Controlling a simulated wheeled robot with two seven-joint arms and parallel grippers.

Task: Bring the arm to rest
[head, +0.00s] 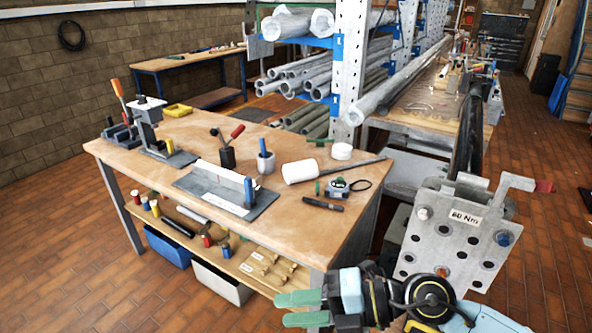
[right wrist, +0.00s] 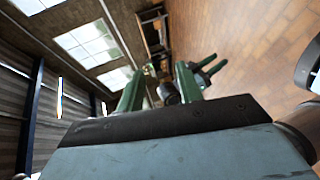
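My right gripper (head: 283,310) is at the bottom of the head view, in front of the workbench's near right corner. Its two green fingers are apart, with a gap between them and nothing held. In the right wrist view the same gripper (right wrist: 158,88) shows its green fingers spread, with the room beyond them. A metal flange plate (head: 452,228) with round holes, several fasteners and a "60 Nm" label stands to the right of the gripper, apart from the fingers.
The wooden workbench (head: 130,150) carries tools, cups and a white cylinder (head: 300,172). Its lower shelf (head: 178,227) holds small parts, with a blue bin (head: 167,247) beneath. Racks of pipes (head: 300,75) stand behind. Brick-tiled floor (head: 60,250) is clear at the left.

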